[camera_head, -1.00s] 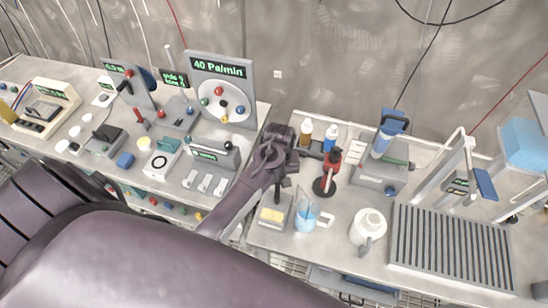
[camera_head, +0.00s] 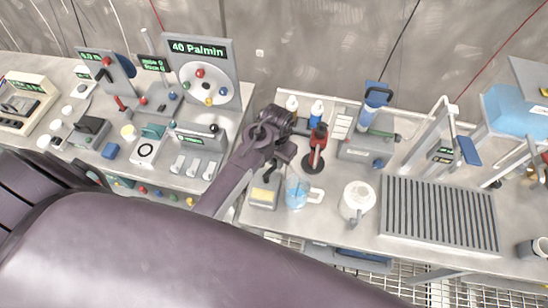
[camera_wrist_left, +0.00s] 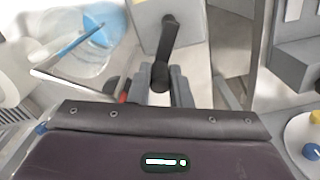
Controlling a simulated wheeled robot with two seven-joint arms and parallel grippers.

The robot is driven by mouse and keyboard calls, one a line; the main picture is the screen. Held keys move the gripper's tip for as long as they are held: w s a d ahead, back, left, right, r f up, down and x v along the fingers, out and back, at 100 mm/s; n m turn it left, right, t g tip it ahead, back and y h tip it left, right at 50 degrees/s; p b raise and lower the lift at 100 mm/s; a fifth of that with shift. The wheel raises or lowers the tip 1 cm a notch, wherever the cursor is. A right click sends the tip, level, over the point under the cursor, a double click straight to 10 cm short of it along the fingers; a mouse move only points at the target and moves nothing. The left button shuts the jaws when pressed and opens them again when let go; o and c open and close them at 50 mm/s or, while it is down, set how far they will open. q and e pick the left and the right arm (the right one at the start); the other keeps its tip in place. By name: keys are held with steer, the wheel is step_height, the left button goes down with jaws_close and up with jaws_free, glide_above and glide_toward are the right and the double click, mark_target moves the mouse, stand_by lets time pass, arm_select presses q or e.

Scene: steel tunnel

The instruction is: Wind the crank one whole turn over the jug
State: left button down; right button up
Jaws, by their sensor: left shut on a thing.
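The jug (camera_head: 297,194) is a clear vessel with blue liquid, standing on the right bench in the head view. It also shows at the upper left of the left wrist view (camera_wrist_left: 88,40). My left gripper (camera_head: 279,158) is up and left of the jug in the head view. In the left wrist view, its fingers (camera_wrist_left: 160,86) are shut on the handle end of the black crank (camera_wrist_left: 168,42), which is fixed to a light grey block. My right gripper is out of view.
A slotted grey plate (camera_head: 437,217) lies to the right. A gauge panel reading 40 Pa/min (camera_head: 205,72) stands at the left.

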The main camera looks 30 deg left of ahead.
arm_select(q)
steer(key=shift+d, duration=0.1)
stand_by(0.5)
steer(key=c, duration=1.4)
jaws_free()
steer(key=shift+o, duration=0.4)
